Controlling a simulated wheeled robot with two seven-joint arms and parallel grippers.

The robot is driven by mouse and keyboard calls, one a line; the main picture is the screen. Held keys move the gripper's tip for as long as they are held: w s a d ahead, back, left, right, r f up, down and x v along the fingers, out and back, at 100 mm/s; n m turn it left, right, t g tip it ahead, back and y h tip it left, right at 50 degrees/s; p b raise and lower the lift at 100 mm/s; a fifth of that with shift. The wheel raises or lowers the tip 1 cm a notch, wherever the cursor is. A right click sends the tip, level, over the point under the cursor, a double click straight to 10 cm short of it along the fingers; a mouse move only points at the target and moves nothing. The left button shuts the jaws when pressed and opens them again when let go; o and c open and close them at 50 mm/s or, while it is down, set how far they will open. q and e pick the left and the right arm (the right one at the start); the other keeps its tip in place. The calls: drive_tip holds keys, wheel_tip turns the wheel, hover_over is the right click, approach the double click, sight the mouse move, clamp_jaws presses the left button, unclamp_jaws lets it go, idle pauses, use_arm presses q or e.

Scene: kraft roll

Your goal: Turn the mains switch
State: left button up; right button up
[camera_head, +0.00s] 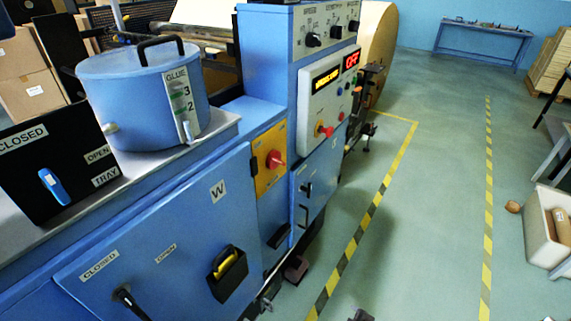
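A red rotary handle (275,160) sits on a yellow plate (268,150) on the front of the blue machine; it looks like the mains switch, though I can read no label on it. A second, smaller red knob (324,130) is on the grey control panel (312,100) above and to its right. Neither of my grippers can be made out in the head view, and nothing touches the red handle.
A blue glue pot (140,95) stands on the machine's left ledge beside a black CLOSED/OPEN tray box (50,170). Below are a blue door (170,250) and a black lever (127,300). The floor between the yellow-black lines is clear. A crate (545,228) stands at right.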

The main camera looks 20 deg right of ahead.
sight(277, 161)
drive_tip(key=w+r+n+t+y+b, duration=0.1)
drive_tip(key=w+r+n+t+y, duration=0.7)
drive_tip(key=w+r, duration=1.65)
drive_tip(key=w+a+r+n+g+y+b, duration=0.15)
drive_tip(key=a+r+n, duration=0.25)
drive_tip(key=r+n, duration=0.7)
drive_tip(key=s+a+r+n+y, duration=0.15)
drive_tip(key=a+r+n, duration=0.35)
drive_tip(key=r, duration=1)
use_arm(q)
drive_tip(key=w+r+p, duration=0.1)
drive_tip(key=p, duration=0.2)
drive_tip(key=shift+w+p, duration=0.1)
drive_tip(key=shift+p, duration=0.2)
use_arm(e)
drive_tip(key=w+a+n, duration=0.1)
drive_tip(key=w+a, duration=0.4)
drive_tip(key=w, duration=0.4)
drive_tip(key=shift+w+a, duration=0.25)
drive_tip(key=c, duration=1)
use_arm(q)
drive_tip(key=shift+f, duration=0.1)
